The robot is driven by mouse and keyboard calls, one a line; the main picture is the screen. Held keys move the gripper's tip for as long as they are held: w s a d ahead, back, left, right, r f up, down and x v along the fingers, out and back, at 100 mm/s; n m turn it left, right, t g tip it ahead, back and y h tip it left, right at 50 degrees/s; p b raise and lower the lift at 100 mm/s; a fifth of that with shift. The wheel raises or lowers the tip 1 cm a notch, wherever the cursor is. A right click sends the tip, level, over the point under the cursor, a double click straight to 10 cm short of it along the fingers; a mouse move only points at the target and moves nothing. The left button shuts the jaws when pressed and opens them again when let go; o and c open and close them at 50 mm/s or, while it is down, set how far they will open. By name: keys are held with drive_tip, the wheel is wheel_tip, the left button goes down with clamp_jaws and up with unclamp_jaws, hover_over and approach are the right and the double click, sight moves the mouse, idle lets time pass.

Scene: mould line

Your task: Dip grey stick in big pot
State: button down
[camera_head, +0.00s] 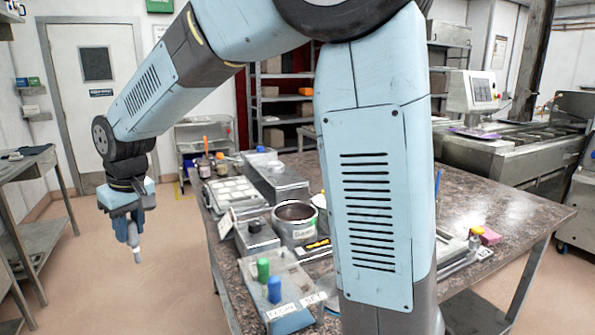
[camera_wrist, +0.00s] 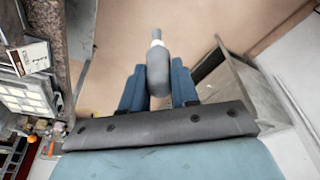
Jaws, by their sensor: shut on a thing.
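My gripper (camera_head: 132,236) hangs at the left of the head view, over open floor and left of the table. It is shut on the grey stick (camera_head: 138,256), whose pale tip points down. In the wrist view the stick (camera_wrist: 158,68) shows between the two blue fingers, with its thin end reaching away from the gripper. The big pot (camera_head: 297,233) is a round metal pot with dark brown content and a label on its side. It stands on the table, well right of my gripper, and its top is open.
A holder (camera_head: 256,276) at the table's near edge carries a green stick (camera_head: 263,270) and a blue stick (camera_head: 275,290). Metal boxes and a white mould tray (camera_head: 232,192) lie behind the pot. My own arm hides the table's middle. A side bench (camera_head: 20,165) stands left.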

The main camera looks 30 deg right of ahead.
drive_tip(key=w+d+r+m+h, duration=0.1)
drive_tip(key=w+d+m, duration=0.2)
drive_tip(key=d, duration=1.1)
drive_tip(key=w+d+r+m+h, duration=0.1)
drive_tip(key=w+d+m, duration=0.2)
drive_tip(key=d, duration=1.1)
drive_tip(key=w+d+r+m, duration=0.1)
drive_tip(key=w+d+m, duration=0.2)
drive_tip(key=d, duration=1.2)
drive_tip(key=s+x, duration=0.2)
drive_tip(key=x, duration=0.7)
drive_tip(key=shift+a+f+t, duration=0.2)
drive_tip(key=shift+f+t, duration=0.2)
drive_tip(key=shift+f, duration=0.05)
drive_tip(key=shift+r, duration=0.15)
wheel_tip(320, 180, up, 7)
idle(0.4)
drive_tip(key=shift+r, duration=0.2)
idle(0.9)
